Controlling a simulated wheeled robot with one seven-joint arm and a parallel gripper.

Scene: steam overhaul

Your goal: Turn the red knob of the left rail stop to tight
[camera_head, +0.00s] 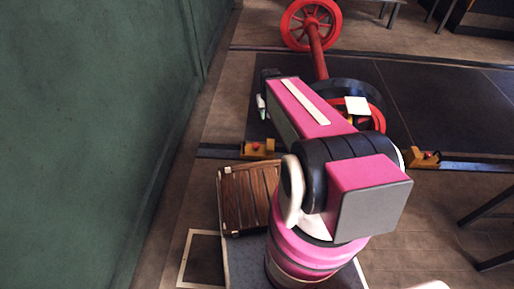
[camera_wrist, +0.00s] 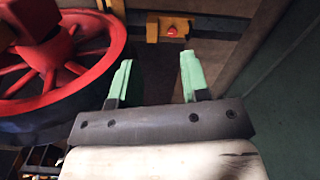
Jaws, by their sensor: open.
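The left rail stop (camera_head: 250,152) is a yellow-brown block on the near rail in the head view, close to the green wall. Its red knob (camera_head: 257,146) sits on top. In the wrist view the same stop (camera_wrist: 152,30) appears beyond the fingertips, with the red knob (camera_wrist: 171,31) between their lines. My gripper (camera_head: 262,106) shows small above the stop in the head view. In the wrist view my gripper (camera_wrist: 156,66) has its two green fingers apart with nothing between them. It does not touch the knob. The knob's turn position is too small to tell.
A red-wheeled axle (camera_head: 316,50) stands on the dark floor plates, its near wheel (camera_wrist: 95,70) close to my gripper's left in the wrist view. Another rail stop (camera_head: 421,158) is farther right. The green wall (camera_head: 90,120) bounds the left. A slatted wooden piece (camera_head: 246,190) lies in front.

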